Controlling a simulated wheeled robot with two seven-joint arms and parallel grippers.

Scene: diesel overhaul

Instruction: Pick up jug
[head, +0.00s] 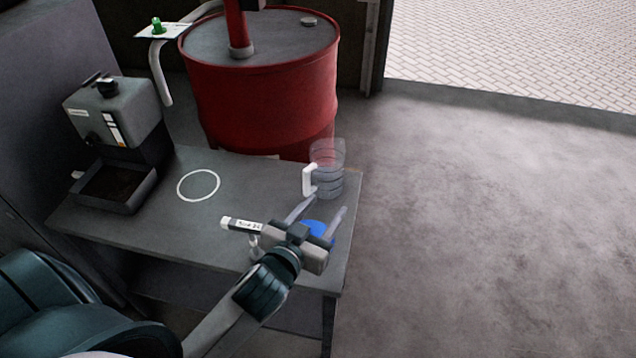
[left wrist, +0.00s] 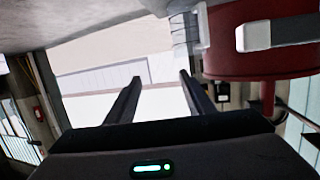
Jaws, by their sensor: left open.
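The jug (head: 328,180) is clear, ribbed and upright, with a white handle on its left side. It stands near the table's far right corner in the head view. My right gripper is not in view.
The grey table (head: 235,215) carries a grey machine with a tray (head: 115,185) at left and a white painted ring (head: 198,171). A red drum (head: 262,95) stands behind.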

